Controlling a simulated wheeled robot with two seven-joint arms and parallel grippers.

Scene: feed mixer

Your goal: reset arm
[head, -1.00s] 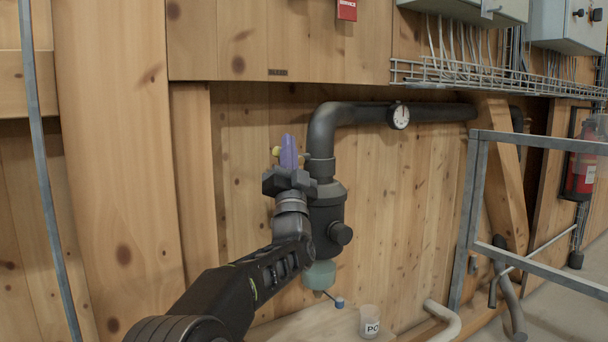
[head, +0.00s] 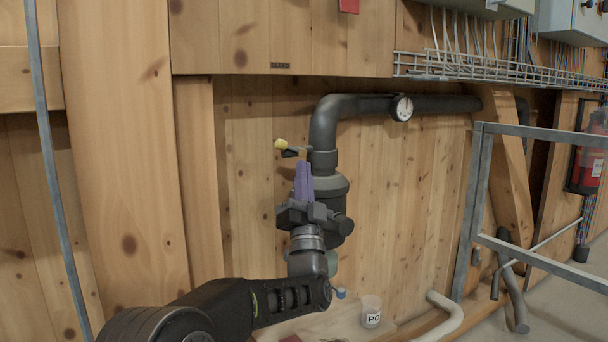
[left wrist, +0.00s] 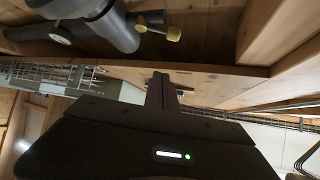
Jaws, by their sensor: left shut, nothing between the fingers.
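My left gripper (head: 304,172) is in the middle of the head view, its purple fingers pointing up and closed together with nothing between them. It stands in front of the black pipe fitting (head: 333,188) and hides part of it. A small valve handle with a yellow knob (head: 281,144) sits just above and left of the fingertips, apart from them. In the left wrist view my shut fingers (left wrist: 161,88) show dark at the middle, and the yellow knob (left wrist: 173,33) is beyond them at the top. My right gripper is not in view.
A black pipe (head: 352,107) with a round gauge (head: 402,108) runs along the wooden wall. A clear cup (head: 371,311) stands on the low ledge below. A grey metal railing (head: 477,200) is on the right. A wire cable tray (head: 480,70) runs above.

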